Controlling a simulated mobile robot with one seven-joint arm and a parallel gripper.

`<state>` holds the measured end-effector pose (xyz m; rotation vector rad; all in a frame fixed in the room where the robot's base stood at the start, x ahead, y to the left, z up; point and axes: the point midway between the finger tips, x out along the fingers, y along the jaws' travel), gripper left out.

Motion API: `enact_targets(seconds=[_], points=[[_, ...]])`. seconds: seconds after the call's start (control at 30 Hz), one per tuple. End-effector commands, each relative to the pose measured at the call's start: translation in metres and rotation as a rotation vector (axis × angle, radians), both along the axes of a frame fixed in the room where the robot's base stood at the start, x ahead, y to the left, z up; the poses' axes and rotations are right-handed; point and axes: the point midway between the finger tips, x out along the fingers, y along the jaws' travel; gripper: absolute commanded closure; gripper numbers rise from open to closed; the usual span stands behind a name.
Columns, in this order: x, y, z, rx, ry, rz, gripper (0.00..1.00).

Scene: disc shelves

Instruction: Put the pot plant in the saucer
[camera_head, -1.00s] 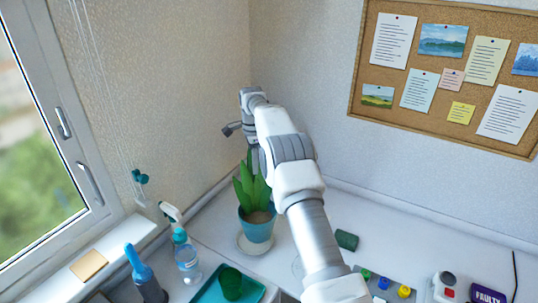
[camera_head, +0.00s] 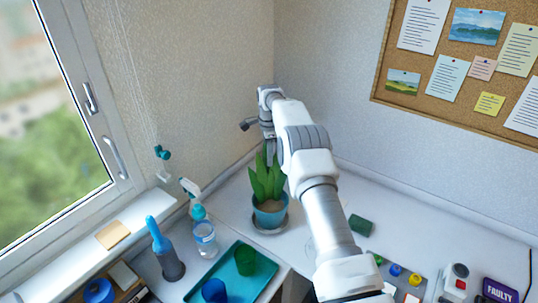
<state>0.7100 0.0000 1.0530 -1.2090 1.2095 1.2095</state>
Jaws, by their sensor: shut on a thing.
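The pot plant, with a teal pot (camera_head: 270,216) and upright green leaves (camera_head: 265,179), stands upright over the round saucer (camera_head: 284,227). The saucer's grey rim shows around the pot's base. I cannot tell from this view whether the pot's base touches the saucer. My gripper (camera_head: 269,151) comes down from above at the top of the plant and is shut on it. The leaves and my arm hide the fingertips and the exact grip.
A spray bottle (camera_head: 202,234) stands left of the plant. A teal tray (camera_head: 222,268) with cups is in front. A dark green block (camera_head: 360,225) lies to the right, beyond my arm. Walls close off the corner behind.

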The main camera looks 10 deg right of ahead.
Motion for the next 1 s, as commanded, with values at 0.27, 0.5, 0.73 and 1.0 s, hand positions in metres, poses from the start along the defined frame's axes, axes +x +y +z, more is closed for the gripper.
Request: enact_targets(seconds=[0.27,0.5,0.73,1.0], points=[[0.0,0.0,-0.002,0.0,0.0,0.0,0.35],[0.0,0.0,-0.002,0.0,0.0,0.0,0.35],[0.001,0.0,0.018,0.0,-0.004,0.0,0.35],[0.001,0.0,0.079,-0.001,-0.003,0.0,0.35]])
